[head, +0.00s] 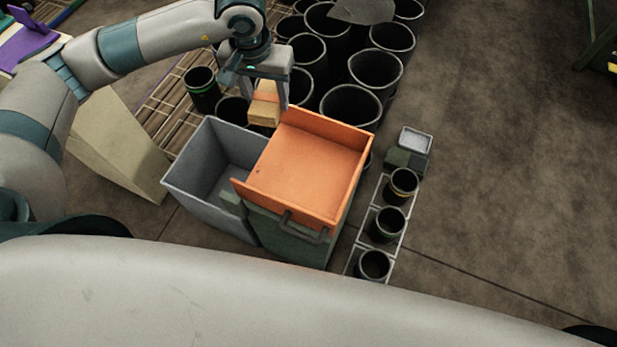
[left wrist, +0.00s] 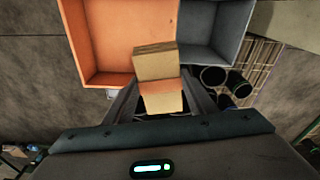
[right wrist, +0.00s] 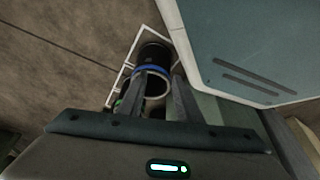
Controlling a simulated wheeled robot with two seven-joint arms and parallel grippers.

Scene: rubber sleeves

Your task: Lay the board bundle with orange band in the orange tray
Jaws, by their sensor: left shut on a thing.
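My left gripper (head: 267,90) is shut on the board bundle (head: 264,111), a light wooden block with an orange band. In the left wrist view the bundle (left wrist: 156,63) sits between the fingers, its orange band (left wrist: 160,86) near them. The orange tray (head: 315,165) is empty and stands on a dark green cabinet-like base. The bundle hangs at the tray's back left corner, above the rim in the head view; its exact height is unclear. My right gripper (right wrist: 160,85) shows only in its wrist view, fingers apart, with a blue-banded black sleeve (right wrist: 153,65) beyond them.
A grey open bin (head: 208,160) adjoins the tray's left side. Several black sleeves (head: 350,105) stand behind the tray. To its right, a white rack (head: 352,262) holds 3 small sleeves, with a small light box (head: 415,139) behind. Open floor (head: 500,150) lies further right.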

